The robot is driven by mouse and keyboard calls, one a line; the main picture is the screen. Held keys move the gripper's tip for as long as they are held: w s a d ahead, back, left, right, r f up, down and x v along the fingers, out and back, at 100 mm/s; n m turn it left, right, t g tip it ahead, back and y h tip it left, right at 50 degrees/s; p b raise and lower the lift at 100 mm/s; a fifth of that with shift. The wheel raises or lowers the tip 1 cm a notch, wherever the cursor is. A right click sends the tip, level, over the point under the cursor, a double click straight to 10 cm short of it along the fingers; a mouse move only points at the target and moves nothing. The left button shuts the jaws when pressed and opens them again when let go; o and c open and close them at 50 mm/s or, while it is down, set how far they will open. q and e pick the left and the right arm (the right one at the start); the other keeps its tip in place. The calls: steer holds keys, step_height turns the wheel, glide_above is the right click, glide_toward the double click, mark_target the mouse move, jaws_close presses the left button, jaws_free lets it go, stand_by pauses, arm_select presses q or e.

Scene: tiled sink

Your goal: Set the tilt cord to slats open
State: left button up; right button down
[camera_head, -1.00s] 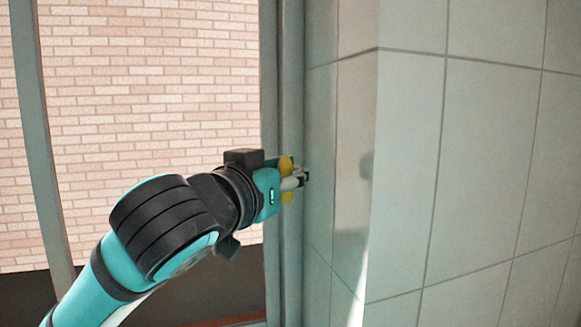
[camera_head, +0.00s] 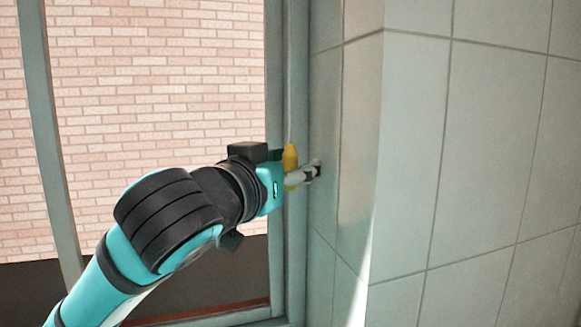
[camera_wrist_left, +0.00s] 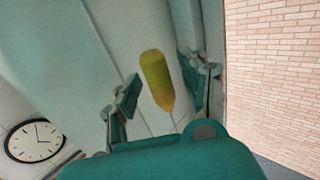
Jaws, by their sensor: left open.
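A yellow, rounded piece (camera_head: 290,157), which looks like the tilt cord's pull, hangs by the window frame's right side in the head view. The wrist view shows it as a yellow capsule (camera_wrist_left: 156,78) with a tapered end. My left gripper (camera_head: 308,173) is at the yellow piece in the head view, its fingers partly covering it. In the wrist view the left gripper's fingers (camera_wrist_left: 166,88) are spread, one on each side of the yellow piece, with gaps visible. No cord or slats can be made out. My right gripper is not in view.
The window frame (camera_head: 296,250) stands just behind the gripper, and a tiled wall (camera_head: 480,150) fills the right side. A brick wall (camera_head: 150,90) shows through the window. A round clock (camera_wrist_left: 35,140) is at the wrist view's lower left.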

arm_select(q)
steer(key=v, duration=1.2)
